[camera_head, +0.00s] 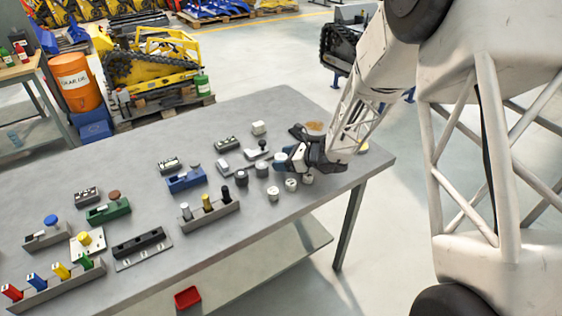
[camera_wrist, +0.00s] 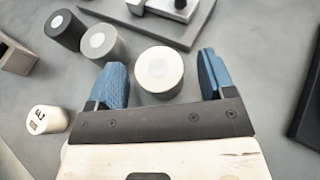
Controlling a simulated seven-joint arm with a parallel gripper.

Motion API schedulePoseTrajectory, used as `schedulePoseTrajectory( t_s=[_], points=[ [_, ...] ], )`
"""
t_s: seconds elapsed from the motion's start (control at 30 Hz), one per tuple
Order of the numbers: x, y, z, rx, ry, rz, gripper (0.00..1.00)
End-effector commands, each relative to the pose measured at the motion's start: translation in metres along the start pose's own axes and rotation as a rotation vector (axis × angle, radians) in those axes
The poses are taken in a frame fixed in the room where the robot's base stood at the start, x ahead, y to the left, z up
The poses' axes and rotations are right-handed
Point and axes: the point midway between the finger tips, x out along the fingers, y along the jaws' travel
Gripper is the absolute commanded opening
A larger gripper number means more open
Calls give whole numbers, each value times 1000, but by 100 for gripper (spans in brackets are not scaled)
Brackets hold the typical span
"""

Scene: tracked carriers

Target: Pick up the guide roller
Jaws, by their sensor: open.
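A pale, short round roller (camera_wrist: 158,68), which I take to be the guide roller, lies between my gripper's fingers in the wrist view. Its light end face points toward the camera. My gripper (camera_wrist: 163,82) is open, with one blue finger to each side of the roller. A gap shows at the right finger; the left finger is closer, and I cannot tell if it touches.
Beside the left finger are a dark roller (camera_wrist: 65,29), a grey roller (camera_wrist: 101,41) and a small white labelled cylinder (camera_wrist: 47,120). A grey fixture (camera_wrist: 175,18) lies beyond. The grey table (camera_head: 120,145) carries several blocks and holders. Its right edge is near.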

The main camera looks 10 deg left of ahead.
Motion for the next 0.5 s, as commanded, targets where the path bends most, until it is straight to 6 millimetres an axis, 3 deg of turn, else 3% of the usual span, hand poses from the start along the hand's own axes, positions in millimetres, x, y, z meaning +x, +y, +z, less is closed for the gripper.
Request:
schedulePoseTrajectory(
  t_s=[0.4,0.5],
  points=[
    [0,0,0,0,0,0,76],
    [0,0,0,0,0,0,64]
  ],
)
